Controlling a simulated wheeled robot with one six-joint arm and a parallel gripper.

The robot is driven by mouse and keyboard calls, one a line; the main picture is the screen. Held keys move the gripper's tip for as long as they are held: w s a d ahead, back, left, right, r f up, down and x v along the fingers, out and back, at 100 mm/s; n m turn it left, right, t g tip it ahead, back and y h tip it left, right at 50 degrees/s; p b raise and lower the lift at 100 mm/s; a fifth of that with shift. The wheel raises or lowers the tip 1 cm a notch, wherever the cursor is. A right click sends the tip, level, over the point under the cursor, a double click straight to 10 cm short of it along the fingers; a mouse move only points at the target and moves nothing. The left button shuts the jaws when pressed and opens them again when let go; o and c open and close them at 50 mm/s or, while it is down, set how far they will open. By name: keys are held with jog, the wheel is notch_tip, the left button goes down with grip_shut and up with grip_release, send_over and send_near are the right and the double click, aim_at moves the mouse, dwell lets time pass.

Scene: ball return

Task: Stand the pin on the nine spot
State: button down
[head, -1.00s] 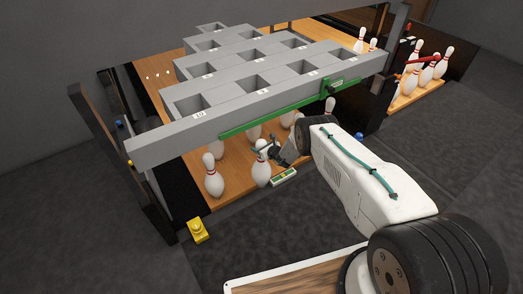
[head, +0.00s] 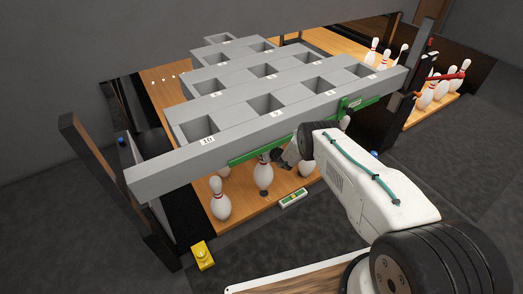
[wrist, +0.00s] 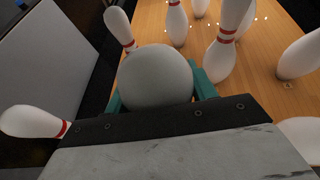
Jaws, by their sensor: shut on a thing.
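My gripper (head: 276,157) is shut on a white pin (head: 263,174), which hangs close to upright near the front of the wooden pin deck (head: 243,208). In the wrist view the pin's pale round top (wrist: 155,77) fills the space between the teal jaws. A small dark patch (head: 263,193) shows at the pin's base; I cannot tell whether the base touches the deck. Another pin (head: 220,200) stands to its left. The grey rack above carries a 9 label (head: 277,113). The nine spot itself I cannot make out.
The grey rack's front beam (head: 160,174) and green bar (head: 245,152) hang low over the deck. More red-banded pins (wrist: 230,40) stand close around. A green-and-white box (head: 292,198) lies at the deck's front edge, a yellow block (head: 202,255) at the left.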

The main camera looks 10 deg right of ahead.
jog(key=shift+d+r, duration=0.2)
jog(key=shift+d, duration=0.05)
jog(key=shift+a+f, duration=0.1)
jog(key=shift+f, duration=2.65)
